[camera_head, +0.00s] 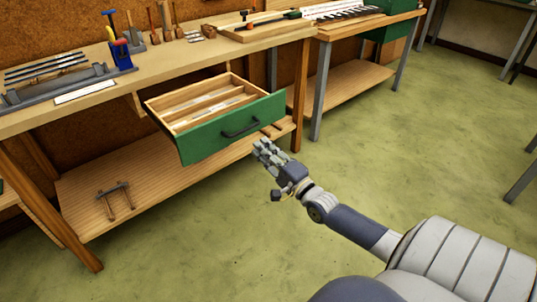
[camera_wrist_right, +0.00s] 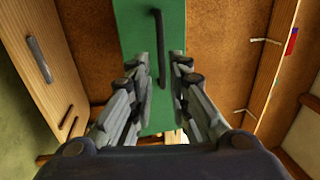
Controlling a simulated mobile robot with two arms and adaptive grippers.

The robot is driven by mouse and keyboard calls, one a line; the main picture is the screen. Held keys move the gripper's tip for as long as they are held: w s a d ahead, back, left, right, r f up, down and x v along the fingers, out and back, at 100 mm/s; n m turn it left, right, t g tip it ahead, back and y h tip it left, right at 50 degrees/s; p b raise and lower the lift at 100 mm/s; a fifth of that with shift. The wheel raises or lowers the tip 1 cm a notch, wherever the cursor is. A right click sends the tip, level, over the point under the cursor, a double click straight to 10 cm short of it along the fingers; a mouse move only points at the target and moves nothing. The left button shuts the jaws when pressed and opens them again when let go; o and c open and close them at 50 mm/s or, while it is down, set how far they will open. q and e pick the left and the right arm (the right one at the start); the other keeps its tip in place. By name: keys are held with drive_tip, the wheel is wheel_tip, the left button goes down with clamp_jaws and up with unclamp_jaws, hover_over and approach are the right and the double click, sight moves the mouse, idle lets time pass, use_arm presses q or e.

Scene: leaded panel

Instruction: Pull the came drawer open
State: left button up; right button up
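The came drawer (camera_head: 205,142) has a green front and a wooden inside with long compartments holding pale strips. It stands pulled out from under the workbench, its inside exposed. Its dark bar handle (camera_head: 240,127) is on the green front. My right gripper (camera_head: 262,147) is just in front of and below the handle, apart from it in the head view. In the right wrist view my right gripper (camera_wrist_right: 160,75) has its fingers apart, with the handle (camera_wrist_right: 160,45) showing between and beyond the fingertips. Nothing is held. My left gripper is out of view.
The workbench top (camera_head: 165,58) carries tools and a blue holder (camera_head: 121,55). A lower shelf (camera_head: 80,195) holds a small clamp-like item (camera_head: 115,198). A second bench (camera_head: 350,28) stands to the right. The green floor (camera_head: 400,130) around my right arm is clear.

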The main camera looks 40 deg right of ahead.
drive_tip(key=shift+s+f, duration=0.2)
drive_tip(key=shift+s, duration=0.75)
